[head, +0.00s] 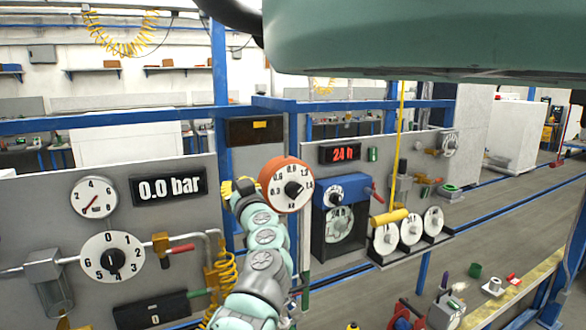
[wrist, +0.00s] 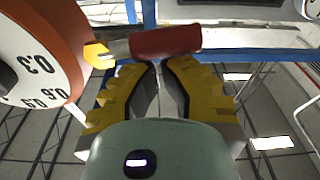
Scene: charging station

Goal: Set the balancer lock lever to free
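The balancer (head: 287,186) is an orange round housing with a white numbered dial and black knob, in the middle of the head view. Its dial side (wrist: 40,65) fills the left of the wrist view. A lever with a thick dark red grip (wrist: 166,41) and yellow hub sticks out rightward from the housing in the wrist view. My gripper (wrist: 159,66) has yellow fingers with their grey pads together, and nothing shows between them. Its tips are just below the red grip in the picture; contact cannot be told. In the head view my gripper (head: 240,188) is left of the balancer, partly hidden; the lever is not clear.
A left panel carries a 0.0 bar display (head: 168,187), a gauge and a numbered dial (head: 112,257). Right of the balancer stand a blue-topped unit (head: 342,190) and a rack of white discs (head: 411,229). A blue beam (wrist: 230,53) runs behind the lever.

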